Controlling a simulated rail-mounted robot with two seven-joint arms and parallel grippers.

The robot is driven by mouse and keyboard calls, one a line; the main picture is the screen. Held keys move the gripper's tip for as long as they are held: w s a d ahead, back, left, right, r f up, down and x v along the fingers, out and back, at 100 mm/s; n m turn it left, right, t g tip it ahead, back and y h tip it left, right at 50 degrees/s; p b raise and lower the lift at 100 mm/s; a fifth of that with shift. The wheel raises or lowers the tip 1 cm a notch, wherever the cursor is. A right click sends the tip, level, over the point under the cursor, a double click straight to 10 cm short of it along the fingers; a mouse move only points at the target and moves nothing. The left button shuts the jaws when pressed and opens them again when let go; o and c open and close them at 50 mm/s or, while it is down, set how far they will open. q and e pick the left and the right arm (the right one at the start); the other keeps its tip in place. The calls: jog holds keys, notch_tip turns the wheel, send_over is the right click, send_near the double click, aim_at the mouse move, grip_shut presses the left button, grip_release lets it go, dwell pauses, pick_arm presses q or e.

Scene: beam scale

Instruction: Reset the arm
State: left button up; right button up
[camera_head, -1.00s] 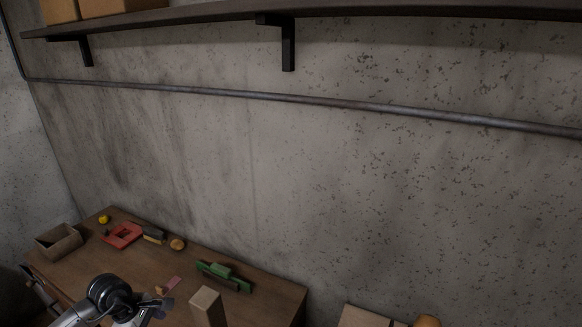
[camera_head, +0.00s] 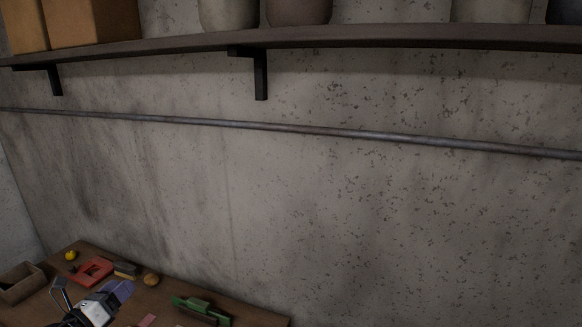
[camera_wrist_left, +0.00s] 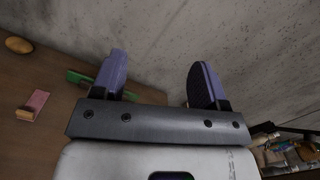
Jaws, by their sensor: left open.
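My left gripper (camera_head: 92,290) shows at the lower left of the head view, raised over the wooden table (camera_head: 250,313). In the left wrist view its two purple-padded fingers (camera_wrist_left: 160,80) are spread wide apart with nothing between them. The right gripper does not show in either view.
A shelf (camera_head: 330,38) and a pipe (camera_head: 330,131) run along the wall.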

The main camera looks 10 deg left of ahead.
pick_arm(q)
jog(key=s+a+f+n+g+y, duration=0.1)
jog(key=s+a+n+g+y, duration=0.15)
jog(key=a+n+y, duration=0.75)
jog(key=s+a+n+g+y, duration=0.2)
jog(key=a+n+g+y, duration=0.3)
jog(key=n, duration=0.8)
jog(key=s+f+n+g+h, duration=0.2)
jog(key=s+f+n+g, duration=0.9)
jog(key=s+d+f+m+t+h, duration=0.1)
jog(key=s+d+f+h, duration=0.1)
jog(key=d+f, duration=0.5)
jog(key=s+d+f+m+t+h, duration=0.1)
jog(key=s+d+f, duration=0.2)
jog(key=d, duration=0.7)
jog(key=s+d+f+m+t+h, duration=0.15)
jog(key=d+f, duration=0.25)
jog(key=d, duration=0.5)
jog(key=s+d+r+h+p, duration=0.1)
jog(key=s+d+r+h, duration=0.1)
jog(key=s+d, duration=0.5)
jog(key=s+d+r+h, duration=0.2)
jog(key=s+d+h, duration=0.2)
jog(key=s+d, duration=0.4)
jog(key=d, duration=0.7)
jog(key=shift+s+r+p, duration=0.25)
jog(key=shift+r+p, duration=0.1)
